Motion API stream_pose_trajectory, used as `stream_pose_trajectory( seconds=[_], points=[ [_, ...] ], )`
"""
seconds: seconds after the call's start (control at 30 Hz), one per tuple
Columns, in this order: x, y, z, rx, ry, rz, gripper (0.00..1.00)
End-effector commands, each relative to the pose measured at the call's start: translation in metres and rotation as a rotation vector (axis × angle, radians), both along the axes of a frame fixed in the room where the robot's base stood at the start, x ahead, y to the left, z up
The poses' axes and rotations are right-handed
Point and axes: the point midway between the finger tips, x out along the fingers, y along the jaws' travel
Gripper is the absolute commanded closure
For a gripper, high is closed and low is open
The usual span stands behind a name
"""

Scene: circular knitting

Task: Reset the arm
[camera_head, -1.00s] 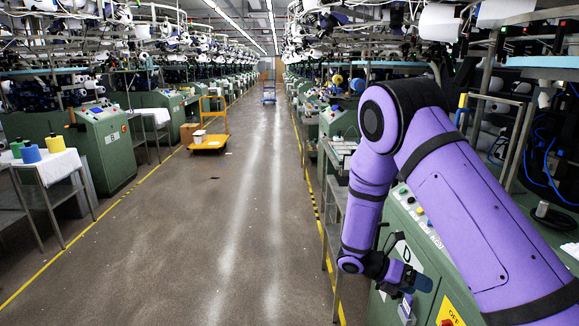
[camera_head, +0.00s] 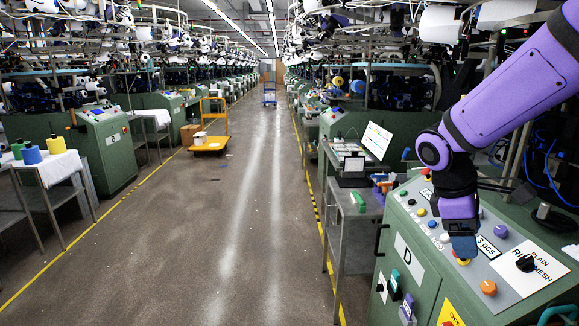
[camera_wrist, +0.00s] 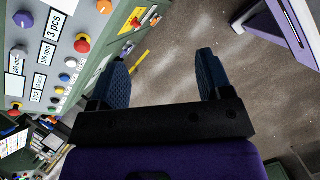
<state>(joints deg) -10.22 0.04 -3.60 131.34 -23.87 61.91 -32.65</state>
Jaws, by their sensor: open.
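My purple arm reaches in from the upper right in the head view, bent at the elbow. My gripper (camera_head: 463,246) points down over the sloped control panel (camera_head: 408,205) of the green machine marked D. In the wrist view my gripper (camera_wrist: 163,72) shows two dark blue fingers spread wide apart, with nothing between them but the floor beyond. The panel (camera_wrist: 22,75) lies to the left of the fingers there. Contact between the gripper and the panel cannot be told from the head view.
The panel carries buttons and knobs, including an orange knob (camera_head: 488,287) and a black selector (camera_head: 526,263). A yellow cart (camera_head: 208,142) stands in the aisle.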

Motion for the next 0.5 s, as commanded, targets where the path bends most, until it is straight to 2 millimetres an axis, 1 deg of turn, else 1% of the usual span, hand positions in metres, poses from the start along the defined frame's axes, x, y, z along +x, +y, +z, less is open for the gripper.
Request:
stream_pose_trajectory(
  seconds=[0.03, 0.2, 0.5],
  points=[
    [-0.009, 0.000, 0.011, 0.023, -0.051, -0.045, 0.28],
    [-0.038, 0.002, 0.038, 0.105, -0.207, -0.210, 0.28],
    [-0.091, 0.009, 0.077, 0.268, -0.462, -0.498, 0.28]
  ],
)
